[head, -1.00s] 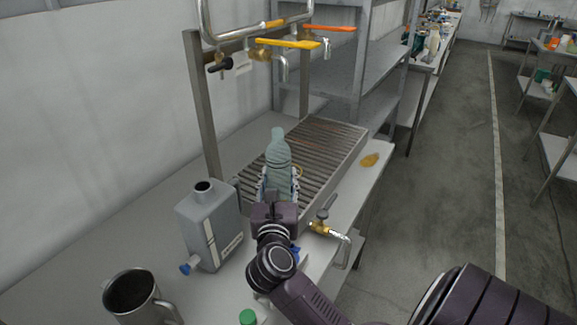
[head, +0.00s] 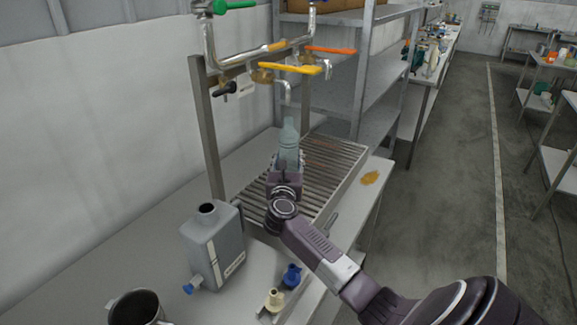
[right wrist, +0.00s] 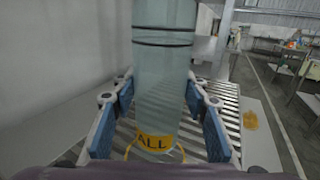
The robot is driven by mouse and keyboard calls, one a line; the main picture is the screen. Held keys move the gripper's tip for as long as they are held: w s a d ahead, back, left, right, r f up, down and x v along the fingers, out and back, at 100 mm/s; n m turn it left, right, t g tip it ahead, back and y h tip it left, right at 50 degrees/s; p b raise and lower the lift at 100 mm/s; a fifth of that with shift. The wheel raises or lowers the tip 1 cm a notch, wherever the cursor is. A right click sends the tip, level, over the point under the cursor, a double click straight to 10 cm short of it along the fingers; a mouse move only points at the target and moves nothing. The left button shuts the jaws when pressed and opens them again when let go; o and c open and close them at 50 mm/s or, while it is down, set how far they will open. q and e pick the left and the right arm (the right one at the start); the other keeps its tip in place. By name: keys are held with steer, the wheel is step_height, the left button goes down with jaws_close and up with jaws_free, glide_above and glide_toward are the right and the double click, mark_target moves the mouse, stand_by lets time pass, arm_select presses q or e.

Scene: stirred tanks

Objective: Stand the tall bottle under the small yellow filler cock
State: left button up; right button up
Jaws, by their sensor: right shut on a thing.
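The tall bottle (head: 289,140) is translucent blue-green and upright, over the slatted drip grate (head: 330,160). My right gripper (head: 287,163) is shut on it. In the right wrist view the bottle (right wrist: 160,85) stands between the blue finger pads, with a yellow label low on it. I cannot tell whether its base touches the slats. The yellow-handled filler cock (head: 290,69) hangs from the pipe behind the grate. Its spout shows above the bottle's top in the picture, with a gap between. How well they line up in depth is unclear. My left gripper is not in view.
Cocks with an orange handle (head: 330,50) and a green handle (head: 234,5) share the pipework. A grey canister (head: 213,248), a metal mug (head: 138,308), and blue (head: 291,276) and cream (head: 273,300) fittings stand on the bench. A yellow spill (head: 371,178) lies right of the grate.

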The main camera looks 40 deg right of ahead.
step_height(320, 180, down, 3)
steer(key=shift+r, duration=0.1)
steer(key=shift+f, duration=0.4)
steer(key=shift+f, duration=0.15)
steer(key=o, duration=1.2)
steer(key=shift+c, duration=0.2)
